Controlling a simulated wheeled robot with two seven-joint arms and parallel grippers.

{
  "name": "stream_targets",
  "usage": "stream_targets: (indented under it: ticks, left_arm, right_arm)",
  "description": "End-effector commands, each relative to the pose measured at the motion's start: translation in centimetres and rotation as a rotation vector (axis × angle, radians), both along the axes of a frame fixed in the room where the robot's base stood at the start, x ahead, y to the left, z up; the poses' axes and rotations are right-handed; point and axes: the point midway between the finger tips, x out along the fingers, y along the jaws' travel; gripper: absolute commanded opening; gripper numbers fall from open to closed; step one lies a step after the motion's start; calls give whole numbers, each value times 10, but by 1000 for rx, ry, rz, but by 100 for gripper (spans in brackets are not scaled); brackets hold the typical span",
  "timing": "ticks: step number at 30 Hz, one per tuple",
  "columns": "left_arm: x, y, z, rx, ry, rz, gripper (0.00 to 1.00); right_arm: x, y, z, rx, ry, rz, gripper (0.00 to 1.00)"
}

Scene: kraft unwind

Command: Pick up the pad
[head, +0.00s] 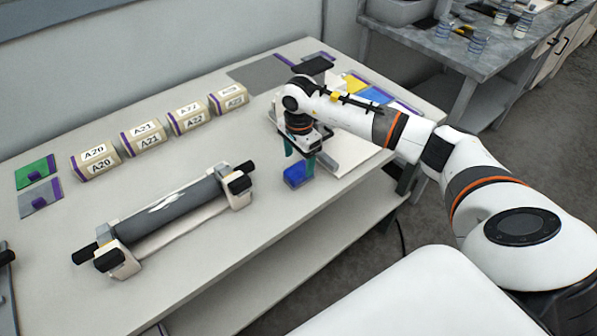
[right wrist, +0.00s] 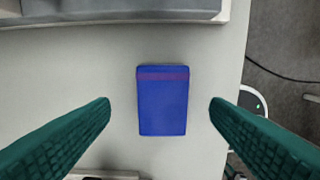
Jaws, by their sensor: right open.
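The pad is a small blue block (head: 297,175) lying on the table below my right gripper in the head view. In the right wrist view the blue pad (right wrist: 162,108) has a thin reddish band near its far end and lies between the two green fingers. My right gripper (head: 299,162) is open, with one finger on each side of the pad and a gap to it on both sides. It also shows in the right wrist view (right wrist: 160,110). I cannot tell how high the fingertips are above the table. My left gripper is not in view.
A roller on a stand (head: 170,212) sits at the table's front left. Green (head: 37,172) and grey (head: 40,199) cards lie at far left. A light board (head: 352,152) lies right of the pad, near the table's edge.

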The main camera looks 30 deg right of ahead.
Motion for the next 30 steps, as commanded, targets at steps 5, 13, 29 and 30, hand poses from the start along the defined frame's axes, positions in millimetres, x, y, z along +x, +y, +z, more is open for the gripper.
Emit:
stream_targets:
  ticks: [5, 13, 29, 30]
  left_arm:
    - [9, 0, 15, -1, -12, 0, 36]
    - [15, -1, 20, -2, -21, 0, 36]
    - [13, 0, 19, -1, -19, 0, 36]
    - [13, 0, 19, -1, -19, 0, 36]
  right_arm:
    - [-3, -1, -22, 2, 7, -1, 71]
    - [-2, -3, -50, 0, 1, 0, 71]
    - [-2, -2, -50, 1, 0, 0, 21]
    - [-2, -2, -50, 1, 0, 0, 21]
